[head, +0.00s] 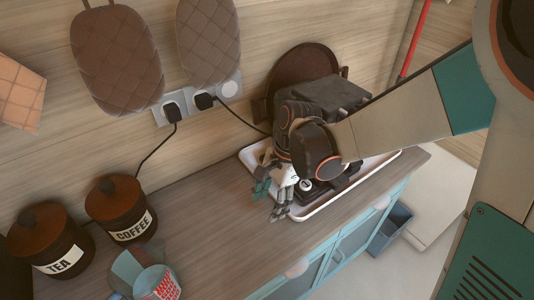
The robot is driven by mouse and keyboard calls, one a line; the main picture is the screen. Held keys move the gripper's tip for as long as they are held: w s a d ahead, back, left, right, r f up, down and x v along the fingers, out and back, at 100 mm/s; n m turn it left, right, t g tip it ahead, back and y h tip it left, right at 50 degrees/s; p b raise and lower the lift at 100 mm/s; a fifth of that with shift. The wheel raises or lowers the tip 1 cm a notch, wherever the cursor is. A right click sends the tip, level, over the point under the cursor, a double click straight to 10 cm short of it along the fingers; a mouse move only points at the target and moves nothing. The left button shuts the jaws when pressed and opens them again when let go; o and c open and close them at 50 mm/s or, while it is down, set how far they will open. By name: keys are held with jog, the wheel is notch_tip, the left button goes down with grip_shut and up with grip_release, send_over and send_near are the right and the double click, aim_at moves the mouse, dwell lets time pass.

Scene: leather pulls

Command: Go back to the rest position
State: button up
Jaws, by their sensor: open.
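My arm reaches in from the right in the head view, over the counter. My gripper (277,199) hangs at the end of it, above the near left part of a white tray (308,211). Its fingers point down and stand apart, with nothing seen between them. A dark appliance (352,180) stands on the tray, largely hidden behind my wrist and arm. I cannot tell whether the fingers touch the tray.
A coffee canister (122,209) and a tea canister (48,240) stand at the counter's left. A patterned cup (156,284) is at the front. Cords run from the wall sockets (197,100). Quilted mitts (117,58) hang above. The wooden counter (205,225) between is clear.

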jog(key=shift+r, duration=0.1)
jog(key=s+d+r+n+t+h, duration=0.1)
jog(key=s+d+r+n+t, duration=0.3)
jog(key=d+r, duration=0.3)
jog(key=s+d+r+n+t+h, duration=0.1)
jog(key=s+d+r+n+t, duration=0.2)
jog(key=d, duration=0.7)
notch_tip(320, 180, up, 5)
jog(key=n+t, duration=0.2)
jog(key=n, duration=0.2)
jog(key=shift+s+d+f+n+h, duration=0.2)
jog(key=shift+s+n+h, duration=0.1)
jog(key=shift+s+h, duration=0.1)
dwell(0.4)
